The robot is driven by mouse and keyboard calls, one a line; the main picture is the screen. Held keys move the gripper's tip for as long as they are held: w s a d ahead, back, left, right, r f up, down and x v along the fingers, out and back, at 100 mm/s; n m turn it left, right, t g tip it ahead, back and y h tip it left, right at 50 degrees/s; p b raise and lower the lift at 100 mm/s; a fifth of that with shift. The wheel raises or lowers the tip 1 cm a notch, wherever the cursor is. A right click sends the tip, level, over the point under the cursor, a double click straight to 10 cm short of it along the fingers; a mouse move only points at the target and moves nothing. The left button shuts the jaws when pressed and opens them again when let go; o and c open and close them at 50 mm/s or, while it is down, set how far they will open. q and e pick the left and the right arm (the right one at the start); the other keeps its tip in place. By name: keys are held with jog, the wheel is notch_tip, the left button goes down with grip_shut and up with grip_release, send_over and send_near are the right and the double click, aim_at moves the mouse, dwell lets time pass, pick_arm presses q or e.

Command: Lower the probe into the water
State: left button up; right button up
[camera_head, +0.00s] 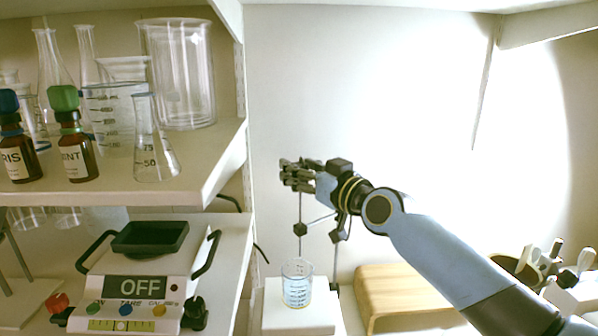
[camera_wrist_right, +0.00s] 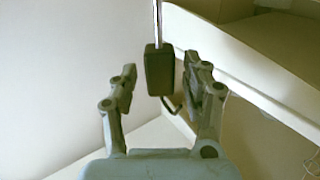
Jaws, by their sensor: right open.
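A glass beaker with bluish water (camera_head: 297,291) stands on a white block (camera_head: 285,318) in the lower middle of the head view. A thin upright rod, which looks like the probe (camera_head: 300,250), hangs above the beaker from a dark block (camera_head: 300,230). My right gripper (camera_head: 289,174) is at the top of this rod, well above the beaker. In the right wrist view, my right gripper (camera_wrist_right: 160,78) is open, with a black block (camera_wrist_right: 159,72) on a silver rod (camera_wrist_right: 158,22) between its fingers. Contact cannot be told. My left gripper is not in view.
A dark stand clamp (camera_head: 338,235) is close behind my right wrist. A wooden box (camera_head: 400,290) lies right of the beaker. Shelves with glassware and brown bottles (camera_head: 75,152) and a hotplate-like device reading OFF (camera_head: 140,290) fill the left side.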

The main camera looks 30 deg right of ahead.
jog(key=shift+w, duration=0.35)
jog(key=shift+a, duration=0.1)
jog(key=c, duration=0.8)
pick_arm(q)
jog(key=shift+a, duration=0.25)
pick_arm(e)
grip_shut()
